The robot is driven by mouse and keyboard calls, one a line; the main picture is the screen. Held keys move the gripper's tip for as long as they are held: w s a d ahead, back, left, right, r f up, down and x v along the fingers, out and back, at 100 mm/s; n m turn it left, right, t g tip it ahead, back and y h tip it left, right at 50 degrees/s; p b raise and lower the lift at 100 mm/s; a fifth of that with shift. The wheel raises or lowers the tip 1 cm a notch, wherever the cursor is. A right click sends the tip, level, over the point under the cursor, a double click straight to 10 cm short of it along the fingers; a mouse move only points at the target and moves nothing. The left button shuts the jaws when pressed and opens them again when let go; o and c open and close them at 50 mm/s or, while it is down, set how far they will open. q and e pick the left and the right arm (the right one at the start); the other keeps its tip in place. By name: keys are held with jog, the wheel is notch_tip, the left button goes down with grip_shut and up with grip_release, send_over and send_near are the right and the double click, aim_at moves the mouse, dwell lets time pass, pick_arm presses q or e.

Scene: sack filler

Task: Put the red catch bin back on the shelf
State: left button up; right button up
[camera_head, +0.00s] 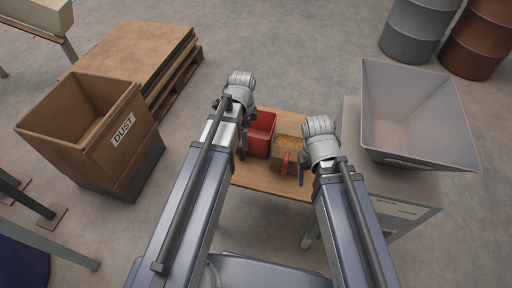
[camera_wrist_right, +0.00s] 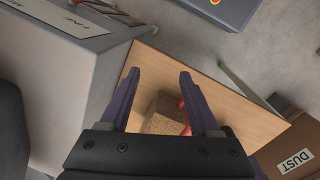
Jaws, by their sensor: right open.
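The red catch bin (camera_head: 262,132) stands upright on a wooden board (camera_head: 262,180) between my two arms in the head view. A tan box (camera_head: 290,127) with orange-brown grainy contents stands close to its right, with a red upright part (camera_head: 285,163) at its front. My left gripper (camera_head: 243,146) is at the red bin's left edge, mostly hidden by its wrist; contact is unclear. My right gripper (camera_head: 300,166) is by the tan box's right front. In the wrist view, its open fingers (camera_wrist_right: 160,88) point over the board, with the tan box (camera_wrist_right: 165,118) showing between them.
A grey hopper machine (camera_head: 415,115) stands close on the right. A brown DUST bin (camera_head: 90,125) and a pallet of boards (camera_head: 135,55) stand left. Drums (camera_head: 415,30) are at the back right. The floor behind the board is clear.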

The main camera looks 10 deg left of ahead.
pick_arm(q)
jog(key=s+d+n+y, duration=0.1)
jog(key=s+d+n, duration=1)
jog(key=s+d, duration=0.1)
jog(key=shift+s, duration=0.15)
jog(key=shift+r, duration=0.1)
